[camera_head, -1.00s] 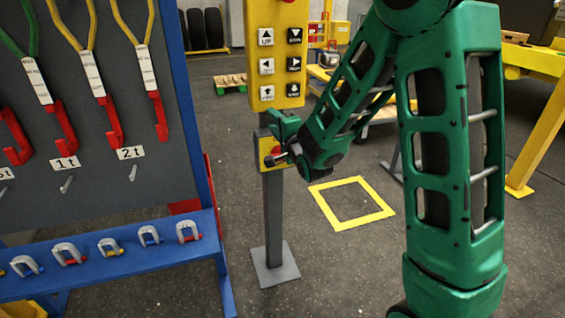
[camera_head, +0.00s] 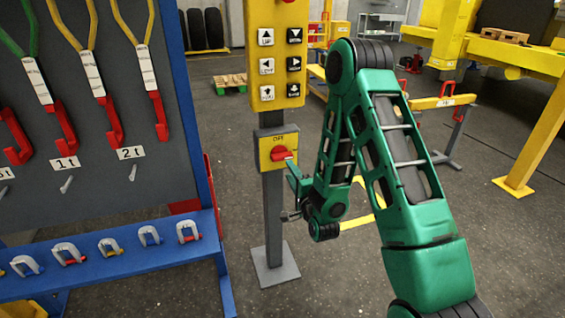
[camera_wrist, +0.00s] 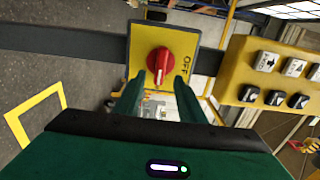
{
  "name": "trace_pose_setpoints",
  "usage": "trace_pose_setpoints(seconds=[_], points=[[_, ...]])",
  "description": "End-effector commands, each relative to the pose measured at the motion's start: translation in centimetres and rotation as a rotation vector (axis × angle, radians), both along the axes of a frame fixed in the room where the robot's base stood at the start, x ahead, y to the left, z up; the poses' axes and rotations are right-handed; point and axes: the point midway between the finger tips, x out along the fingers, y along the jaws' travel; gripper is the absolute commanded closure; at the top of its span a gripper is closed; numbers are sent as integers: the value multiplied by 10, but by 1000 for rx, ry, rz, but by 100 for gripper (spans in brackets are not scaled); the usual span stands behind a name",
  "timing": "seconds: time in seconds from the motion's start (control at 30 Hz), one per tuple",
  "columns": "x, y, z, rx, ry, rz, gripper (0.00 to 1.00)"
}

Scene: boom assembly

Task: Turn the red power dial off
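The red power dial (camera_head: 280,154) sits on a yellow plate (camera_head: 266,163) on a grey post, with OFF printed above it in the head view. In the wrist view the dial (camera_wrist: 160,61) has its white-marked end pointing down, while OFF is at the right, so it is not aligned with OFF. My gripper (camera_head: 290,168) is just right of the dial in the head view. In the wrist view my gripper (camera_wrist: 159,88) is open, its two green fingers apart, with tips near the dial's marked end. I cannot tell whether they touch it.
A yellow button panel (camera_head: 279,60) is above the dial on the same post (camera_head: 273,220). A blue-framed rack (camera_head: 193,140) with slings and shackles stands close on the left. A yellow floor square (camera_wrist: 35,116) is partly hidden by my arm in the head view.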

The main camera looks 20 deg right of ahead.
Motion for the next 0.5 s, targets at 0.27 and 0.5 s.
trace_pose_setpoints(seconds=[0.27,0.5], points=[[50,0,1,0,-4,0,64],[79,0,0,0,-1,1,64]])
